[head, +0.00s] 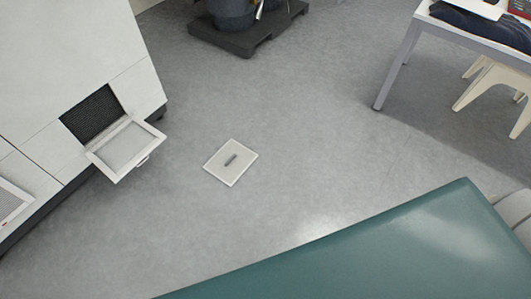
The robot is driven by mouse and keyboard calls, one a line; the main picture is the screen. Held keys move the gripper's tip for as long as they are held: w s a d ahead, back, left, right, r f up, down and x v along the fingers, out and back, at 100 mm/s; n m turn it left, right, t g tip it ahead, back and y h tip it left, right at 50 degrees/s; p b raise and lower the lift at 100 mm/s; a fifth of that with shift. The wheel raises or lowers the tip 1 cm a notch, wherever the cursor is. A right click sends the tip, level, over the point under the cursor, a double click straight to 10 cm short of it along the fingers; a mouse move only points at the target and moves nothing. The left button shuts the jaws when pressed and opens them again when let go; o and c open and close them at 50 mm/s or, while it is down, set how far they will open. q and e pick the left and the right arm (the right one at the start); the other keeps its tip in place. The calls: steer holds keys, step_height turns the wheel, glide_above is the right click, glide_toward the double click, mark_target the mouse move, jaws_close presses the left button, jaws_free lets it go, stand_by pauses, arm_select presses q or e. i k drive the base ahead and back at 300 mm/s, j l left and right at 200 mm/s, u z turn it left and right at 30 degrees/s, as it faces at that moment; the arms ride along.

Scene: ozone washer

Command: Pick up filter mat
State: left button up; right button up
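A white square frame with a pale grey mat-like panel (122,147) in it juts out from the front of the white machine, just below a dark grille opening (92,114). The grey panel looks like the filter mat. A flat white square plate (222,169) with a short dark bar at its middle lies on the floor to the right of the machine; I cannot tell what it is. Neither of my grippers shows in the head view.
The white machine (65,45) fills the left side. A dark pallet (240,42) with dark containers stands at the top. A white table (470,30) and a cream stool (492,78) are at upper right.

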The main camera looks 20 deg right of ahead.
mark_target(231, 162)
steer(key=z, duration=0.2)
steer(key=i+l+u, duration=0.1)
steer(key=u, duration=0.3)
steer(key=i+l+u, duration=0.1)
steer(key=u, duration=0.35)
steer(key=l+u, duration=0.2)
steer(key=u, duration=0.2)
steer(key=i+l+u, duration=0.1)
steer(key=u, duration=0.35)
